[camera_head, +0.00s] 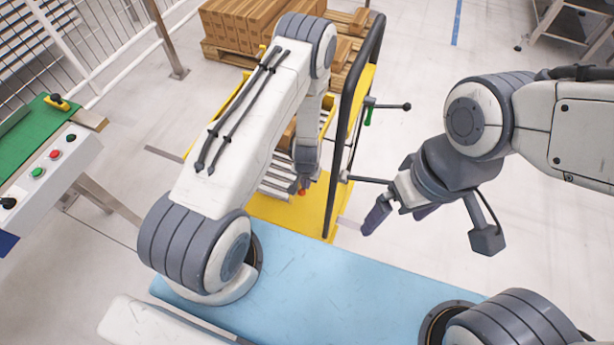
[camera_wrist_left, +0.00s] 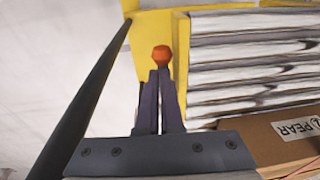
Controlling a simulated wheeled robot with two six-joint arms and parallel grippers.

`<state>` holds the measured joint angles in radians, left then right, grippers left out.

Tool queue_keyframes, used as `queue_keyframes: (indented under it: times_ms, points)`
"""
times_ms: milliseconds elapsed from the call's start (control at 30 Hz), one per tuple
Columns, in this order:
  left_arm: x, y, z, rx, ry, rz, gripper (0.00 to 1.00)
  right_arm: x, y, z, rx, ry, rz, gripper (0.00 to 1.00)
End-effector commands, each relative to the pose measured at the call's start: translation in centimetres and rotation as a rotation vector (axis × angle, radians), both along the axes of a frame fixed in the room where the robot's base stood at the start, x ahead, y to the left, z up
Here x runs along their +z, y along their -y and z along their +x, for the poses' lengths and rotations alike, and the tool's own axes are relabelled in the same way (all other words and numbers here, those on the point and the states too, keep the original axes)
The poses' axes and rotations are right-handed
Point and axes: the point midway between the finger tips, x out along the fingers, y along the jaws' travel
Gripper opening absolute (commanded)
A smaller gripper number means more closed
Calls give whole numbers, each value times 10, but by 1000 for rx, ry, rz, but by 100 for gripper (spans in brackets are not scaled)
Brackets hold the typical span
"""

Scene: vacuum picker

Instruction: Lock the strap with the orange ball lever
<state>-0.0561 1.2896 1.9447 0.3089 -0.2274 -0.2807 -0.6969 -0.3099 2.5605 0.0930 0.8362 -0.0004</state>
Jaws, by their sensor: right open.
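The orange ball lever (camera_head: 302,191) is low beside the rollers of the yellow-framed cart (camera_head: 328,206). In the left wrist view its orange ball (camera_wrist_left: 162,56) sits right at the fingertips. My left gripper (camera_head: 305,177) reaches down to it; it also shows in the left wrist view (camera_wrist_left: 158,74). Its two dark fingers are close together, shut at the lever; the fingers hide the lever's stem. I cannot make out the strap. My right gripper (camera_head: 400,214) is open and empty, right of the cart, above the floor.
A black rail (camera_head: 345,110) rises along the cart's right side. Side handles (camera_head: 393,106) stick out from it. A cardboard box (camera_wrist_left: 290,135) lies near the rollers. Stacked boxes (camera_head: 240,22) stand behind. A green-topped control stand (camera_head: 40,135) is at left.

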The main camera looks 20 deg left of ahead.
Motion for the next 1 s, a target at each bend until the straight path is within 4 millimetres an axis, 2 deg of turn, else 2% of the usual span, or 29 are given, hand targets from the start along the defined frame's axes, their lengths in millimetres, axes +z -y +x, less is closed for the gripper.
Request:
queue_keyframes:
  times_ms: [267,433,667,700,733,1000]
  points:
    - [-1,-2,-1,1,0,1,0,1,0,0,0,1,1,100]
    - [11,-1,-1,2,0,1,0,11,0,0,0,1,1,100]
    - [53,4,-1,2,2,1,0,47,0,0,0,1,1,100]
    - [54,5,-8,2,0,1,0,37,0,0,0,2,1,100]
    - [60,5,-11,2,1,1,0,35,0,0,0,2,1,100]
    - [108,8,-40,3,2,1,0,35,0,0,0,0,0,100]
